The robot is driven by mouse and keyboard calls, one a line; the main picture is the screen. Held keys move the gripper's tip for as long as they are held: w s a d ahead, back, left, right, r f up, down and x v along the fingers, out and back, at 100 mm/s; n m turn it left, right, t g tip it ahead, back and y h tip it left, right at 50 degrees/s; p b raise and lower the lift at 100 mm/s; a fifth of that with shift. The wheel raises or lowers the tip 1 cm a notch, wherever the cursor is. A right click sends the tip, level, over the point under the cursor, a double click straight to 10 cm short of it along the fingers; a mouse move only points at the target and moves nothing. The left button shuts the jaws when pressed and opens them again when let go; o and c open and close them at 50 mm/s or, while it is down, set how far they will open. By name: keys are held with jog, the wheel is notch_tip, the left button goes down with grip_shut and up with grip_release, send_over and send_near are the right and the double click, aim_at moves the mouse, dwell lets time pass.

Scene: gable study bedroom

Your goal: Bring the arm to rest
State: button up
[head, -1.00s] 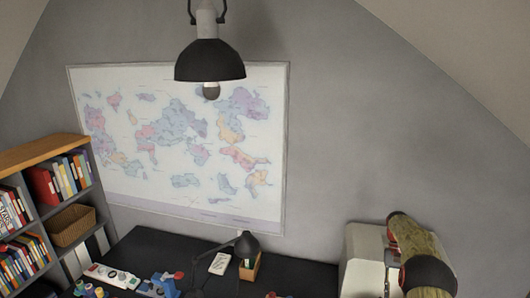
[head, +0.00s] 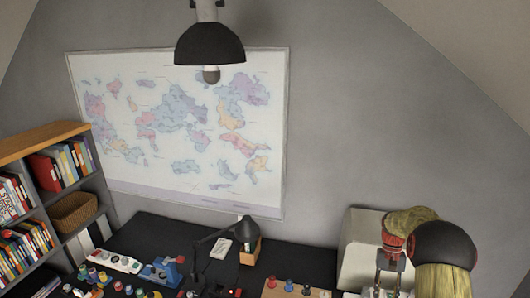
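My arm shows at the lower right of the head view, with olive-yellow links and dark rounded joints. My gripper (head: 389,275) hangs below a red wrist part, with two pale metal finger parts side by side. Its tips are too small and too close to the bottom edge to tell whether they are open or shut. I see no object held in it. It stands in front of a white cabinet-like surface (head: 357,240); I cannot tell the gap between them.
A black desk (head: 150,232) holds a black desk lamp (head: 205,245), a power strip (head: 113,260), a blue tool (head: 162,270), a board with coloured knobs (head: 290,290) and small pots. A bookcase (head: 40,140) stands left. A pendant lamp (head: 209,45) hangs before the wall map (head: 120,170).

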jog(key=s+a+r+n+t+b, duration=0.1)
jog(key=s+a+r+t+b, duration=0.15)
jog(key=s+a+r, duration=0.35)
jog(key=s+a+r+n+t+b, duration=0.1)
jog(key=s+a+r+t+b, duration=0.3)
jog(key=s+a, duration=0.4)
jog(key=s+a+r+n+t+b, duration=0.2)
jog(key=s+a+r+t+b, duration=0.2)
jog(key=s, duration=1.2)
jog(key=a+r+b, duration=0.1)
jog(key=a+b, duration=0.2)
jog(key=a, duration=0.1)
jog(key=shift+a+r+h, duration=0.35)
jog(key=shift+r+h, duration=0.05)
